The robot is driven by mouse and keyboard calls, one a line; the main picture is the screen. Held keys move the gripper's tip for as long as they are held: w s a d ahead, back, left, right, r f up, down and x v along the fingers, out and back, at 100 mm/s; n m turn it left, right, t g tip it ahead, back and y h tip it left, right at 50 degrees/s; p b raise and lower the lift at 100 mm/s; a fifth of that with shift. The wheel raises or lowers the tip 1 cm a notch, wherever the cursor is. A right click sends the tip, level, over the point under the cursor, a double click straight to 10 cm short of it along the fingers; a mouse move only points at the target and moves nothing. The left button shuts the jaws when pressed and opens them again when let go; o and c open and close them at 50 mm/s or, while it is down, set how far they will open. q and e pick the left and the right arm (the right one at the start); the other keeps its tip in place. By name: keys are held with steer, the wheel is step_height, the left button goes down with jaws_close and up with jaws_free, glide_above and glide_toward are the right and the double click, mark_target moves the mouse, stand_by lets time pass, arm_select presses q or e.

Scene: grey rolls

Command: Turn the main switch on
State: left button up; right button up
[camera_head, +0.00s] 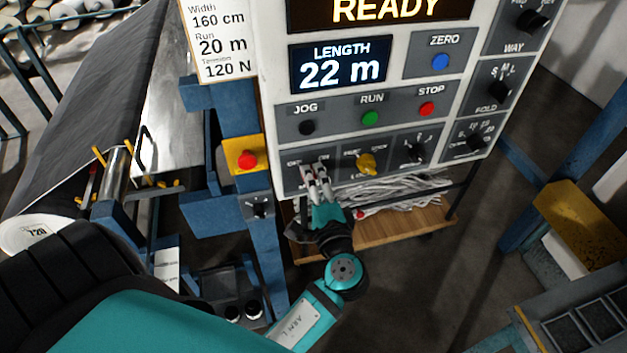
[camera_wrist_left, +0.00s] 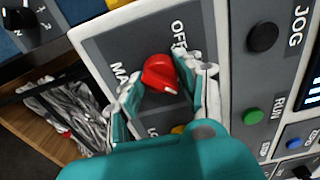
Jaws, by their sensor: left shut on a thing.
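The main switch is a red rotary knob (camera_wrist_left: 159,72) with a white pointer mark, on a grey plate of the control panel in the left wrist view. The plate shows "OFF" above the knob and a partly covered "MA..." label to its left. My left gripper (camera_head: 316,174) is at the lower left of the panel in the head view, and its fingers hide the knob there. In the left wrist view the gripper (camera_wrist_left: 156,80) has one finger on each side of the knob and is shut on it. My right gripper is not in view.
The control panel (camera_head: 265,75) has a yellow knob (camera_head: 366,164) just right of the gripper, and JOG, RUN and STOP buttons above. A red button on a yellow box (camera_head: 246,159) stands close at left. A wooden shelf (camera_head: 400,226) with grey scraps lies below.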

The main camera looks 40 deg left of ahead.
arm_select(q)
steer(key=shift+r, duration=0.15)
steer(key=o, duration=0.9)
steer(key=shift+c, duration=0.2)
steer(key=o, duration=0.3)
